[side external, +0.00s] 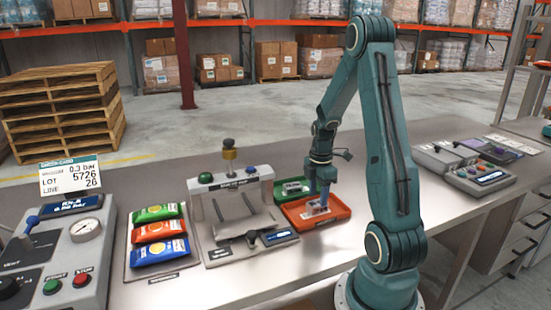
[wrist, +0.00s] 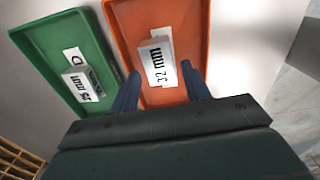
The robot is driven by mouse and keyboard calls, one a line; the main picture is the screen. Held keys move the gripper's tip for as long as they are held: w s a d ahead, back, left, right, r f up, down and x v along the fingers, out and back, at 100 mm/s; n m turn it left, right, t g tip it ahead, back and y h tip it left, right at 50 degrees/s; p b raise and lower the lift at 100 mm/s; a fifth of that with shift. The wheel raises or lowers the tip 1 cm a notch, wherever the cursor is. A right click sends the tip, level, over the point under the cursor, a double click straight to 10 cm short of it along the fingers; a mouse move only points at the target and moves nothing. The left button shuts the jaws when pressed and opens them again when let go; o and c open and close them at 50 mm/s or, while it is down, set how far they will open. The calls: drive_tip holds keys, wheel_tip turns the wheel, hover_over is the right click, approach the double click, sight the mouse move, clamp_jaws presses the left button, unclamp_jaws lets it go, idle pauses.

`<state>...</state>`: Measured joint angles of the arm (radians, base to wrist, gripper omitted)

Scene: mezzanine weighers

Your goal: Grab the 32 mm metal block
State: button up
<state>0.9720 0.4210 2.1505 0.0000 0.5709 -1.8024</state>
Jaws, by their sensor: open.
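The 32 mm metal block (wrist: 157,63) lies in the orange tray (wrist: 191,18), its printed label readable in the wrist view. My gripper (wrist: 161,80) is open, with one blue finger to each side of the block's near end. I cannot tell whether the fingers touch it. In the side view my gripper (side external: 323,200) points down over the orange tray (side external: 335,216), and the block there is largely hidden by the fingers.
A green tray (wrist: 45,43) beside the orange one holds another labelled block (wrist: 76,86). A press-like station (side external: 232,205) and colored packets (side external: 160,230) on a tray stand to the left. Control boxes (side external: 480,178) stand to the right. Bare metal table lies in front of the trays.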

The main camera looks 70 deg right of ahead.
sight(317, 202)
drive_tip(key=shift+d+f, duration=0.1)
drive_tip(key=shift+f, duration=1.7)
drive_tip(key=c, duration=0.9)
drive_tip(key=shift+o, duration=0.2)
drive_tip(key=shift+r, duration=0.2)
wheel_tip(317, 202, up, 20)
drive_tip(key=shift+f, duration=0.15)
